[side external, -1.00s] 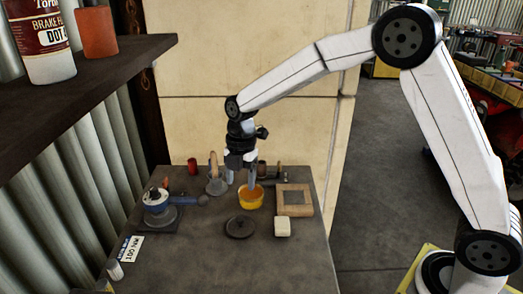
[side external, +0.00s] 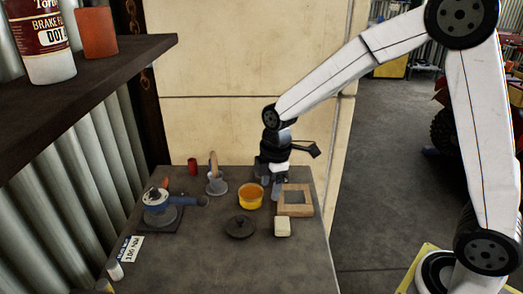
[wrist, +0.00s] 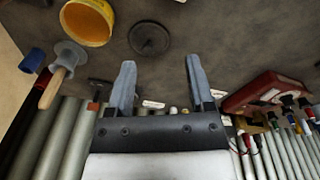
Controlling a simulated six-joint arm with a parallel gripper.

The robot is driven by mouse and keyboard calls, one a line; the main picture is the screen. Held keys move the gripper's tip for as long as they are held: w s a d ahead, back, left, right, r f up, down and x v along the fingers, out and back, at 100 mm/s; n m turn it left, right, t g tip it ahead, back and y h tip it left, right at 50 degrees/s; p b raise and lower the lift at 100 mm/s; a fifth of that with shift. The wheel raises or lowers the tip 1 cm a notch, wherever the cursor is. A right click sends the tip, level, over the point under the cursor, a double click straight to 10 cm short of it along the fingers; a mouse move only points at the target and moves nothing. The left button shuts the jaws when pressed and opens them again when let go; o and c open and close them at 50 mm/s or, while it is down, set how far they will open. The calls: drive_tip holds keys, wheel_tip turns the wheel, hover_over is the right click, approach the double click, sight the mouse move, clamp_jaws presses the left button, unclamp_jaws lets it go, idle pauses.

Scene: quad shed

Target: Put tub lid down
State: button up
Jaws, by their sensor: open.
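The dark round lid (side external: 240,227) with a small knob lies flat on the bench, in front of the yellow tub (side external: 250,197). The tub stands upright, uncovered, with orange-yellow inside. My gripper (side external: 271,190) is open and empty, just right of the tub in the side view and near the wooden frame. In the wrist view the lid (wrist: 149,39) shows beyond my gripper's two spread fingers (wrist: 160,62), with the tub (wrist: 87,22) to its upper left. Nothing is between the fingers.
A square wooden frame (side external: 308,201) and a pale block (side external: 283,227) lie right of the lid. A blue-grey tool (side external: 160,212), a wooden-handled tool (side external: 216,184) and a red cup (side external: 192,165) stand to the left. The front of the bench (side external: 230,270) is clear.

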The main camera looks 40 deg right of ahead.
drive_tip(key=s+d+f+m+t, duration=0.1)
drive_tip(key=s+d+m, duration=0.3)
drive_tip(key=s+m, duration=0.8)
drive_tip(key=shift+s+d+f+m+t+h, duration=0.2)
drive_tip(key=shift+s+f+m+t+h, duration=0.3)
drive_tip(key=shift+m, duration=0.4)
